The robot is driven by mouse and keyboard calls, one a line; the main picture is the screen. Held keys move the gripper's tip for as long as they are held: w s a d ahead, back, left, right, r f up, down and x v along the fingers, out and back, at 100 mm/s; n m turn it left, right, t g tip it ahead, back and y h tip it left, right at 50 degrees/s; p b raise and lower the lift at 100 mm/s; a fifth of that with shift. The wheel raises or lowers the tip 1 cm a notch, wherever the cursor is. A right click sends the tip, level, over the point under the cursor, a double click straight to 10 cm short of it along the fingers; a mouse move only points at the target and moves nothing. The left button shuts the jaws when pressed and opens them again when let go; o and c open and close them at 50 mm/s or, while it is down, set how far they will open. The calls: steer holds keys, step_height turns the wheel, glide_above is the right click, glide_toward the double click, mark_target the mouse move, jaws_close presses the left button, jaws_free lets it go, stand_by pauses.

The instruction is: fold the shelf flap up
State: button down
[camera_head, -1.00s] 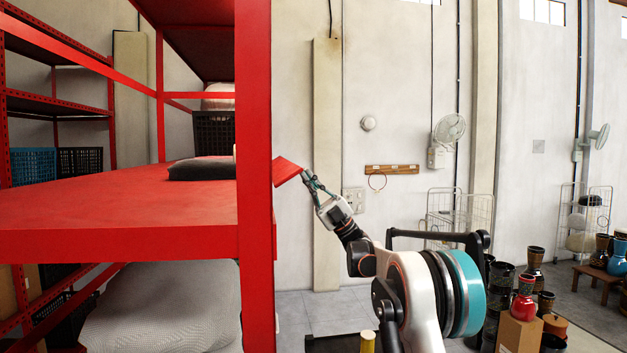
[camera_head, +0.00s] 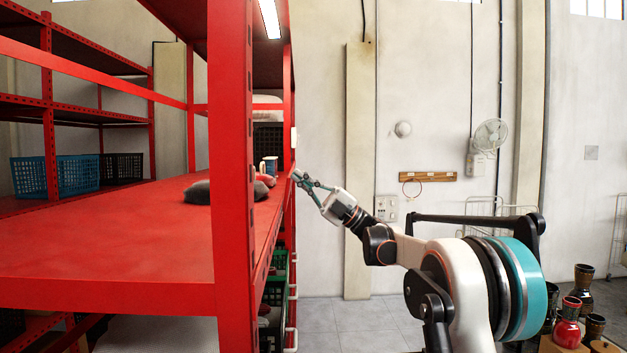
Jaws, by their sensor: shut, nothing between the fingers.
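My gripper (camera_head: 299,177) is shut and empty at the right side of the red shelf (camera_head: 110,255). Its fingertips are against or very close to the shelf's right edge, at about the height of the middle board. The shelf flap is hard to make out. A narrow red strip (camera_head: 290,179) beside my fingertips may be the flap seen nearly edge-on, roughly upright. I no longer see it sticking out to the right. The front post hides part of the board.
A dark cushion (camera_head: 223,191) and a small mug (camera_head: 270,165) are on the board. Green crates (camera_head: 276,270) stand below. The front post (camera_head: 230,180) is close to me. The floor between is clear.

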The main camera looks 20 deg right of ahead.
steer(key=shift+w+a+r, duration=0.1)
steer(key=shift+a+r, duration=0.15)
steer(key=shift+a, duration=0.25)
stand_by(0.5)
